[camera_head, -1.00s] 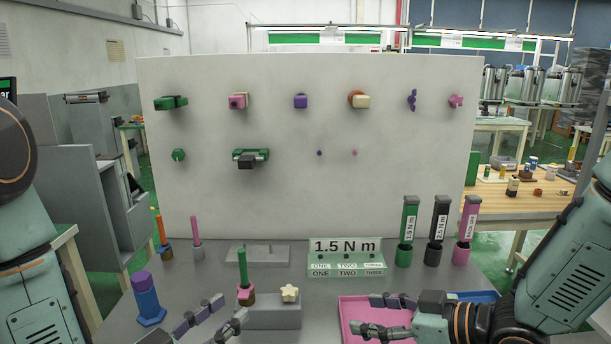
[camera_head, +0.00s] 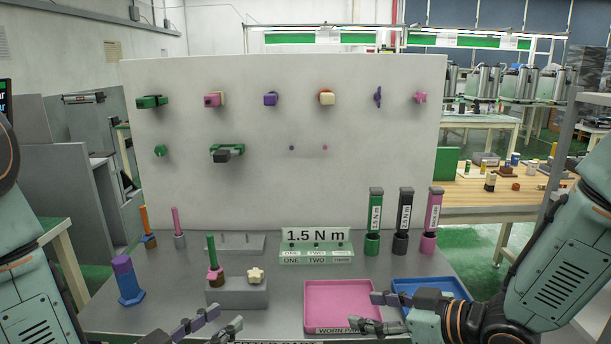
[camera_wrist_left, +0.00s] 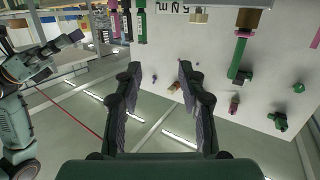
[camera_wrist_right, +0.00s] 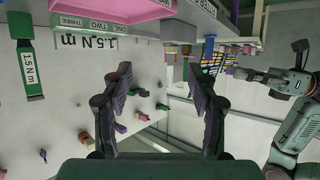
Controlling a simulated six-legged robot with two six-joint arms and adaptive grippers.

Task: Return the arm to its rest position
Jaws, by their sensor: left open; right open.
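My left gripper (camera_head: 207,330) is at the bottom of the head view, in front of the table's front edge, with its fingers apart and nothing between them. In the left wrist view its fingers (camera_wrist_left: 158,95) stand wide apart and empty. My right gripper (camera_head: 378,312) is at the lower right of the head view, in front of the pink tray (camera_head: 340,291) and covering part of its right side. In the right wrist view its fingers (camera_wrist_right: 160,95) are spread and empty. My arms come in from both sides of the head view.
A white panel (camera_head: 290,190) with mounted parts stands behind the grey table (camera_head: 185,318). A blue tray (camera_head: 450,286), a grey block (camera_head: 238,293), a purple-and-blue post (camera_head: 127,280) and green, black and pink torque tools (camera_head: 403,220) stand on it. A labelled 1.5 N m stand (camera_head: 316,250) is in the middle.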

